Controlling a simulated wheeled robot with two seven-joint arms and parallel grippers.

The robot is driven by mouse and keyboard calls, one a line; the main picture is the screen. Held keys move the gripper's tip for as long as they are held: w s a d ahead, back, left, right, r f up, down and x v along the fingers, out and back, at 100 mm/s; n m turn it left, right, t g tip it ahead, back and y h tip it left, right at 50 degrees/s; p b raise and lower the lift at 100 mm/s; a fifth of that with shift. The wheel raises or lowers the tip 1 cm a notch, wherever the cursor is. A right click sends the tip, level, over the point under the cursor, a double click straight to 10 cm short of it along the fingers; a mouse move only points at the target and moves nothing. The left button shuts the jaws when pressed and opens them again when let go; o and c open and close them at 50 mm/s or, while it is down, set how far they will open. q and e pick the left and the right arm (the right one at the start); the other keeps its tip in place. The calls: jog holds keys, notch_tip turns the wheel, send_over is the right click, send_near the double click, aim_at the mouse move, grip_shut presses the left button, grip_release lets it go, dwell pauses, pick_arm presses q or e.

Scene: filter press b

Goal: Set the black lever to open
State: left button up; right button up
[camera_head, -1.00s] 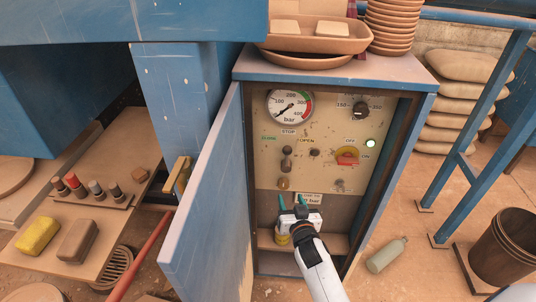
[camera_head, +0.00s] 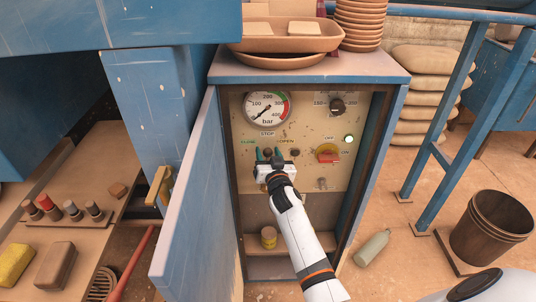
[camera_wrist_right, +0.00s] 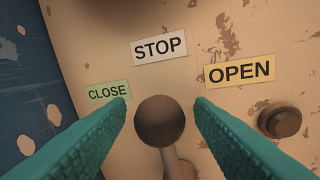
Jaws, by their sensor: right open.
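The lever (camera_wrist_right: 160,122) has a dark round knob on a metal stem. In the right wrist view it stands below the STOP label (camera_wrist_right: 159,48), between the CLOSE label (camera_wrist_right: 108,92) at left and the OPEN label (camera_wrist_right: 240,71) at right. My right gripper (camera_head: 268,156) is at the panel in the head view, largely covering the lever. Its teal fingers are open, one on each side of the knob, with visible gaps in the right wrist view. My left gripper is not in view.
The panel sits in a blue cabinet (camera_head: 310,68) with its door (camera_head: 190,200) swung open at left. A round button (camera_wrist_right: 280,121) sits right of the lever.

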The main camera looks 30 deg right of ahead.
jog(key=shift+w, duration=0.3)
grip_shut()
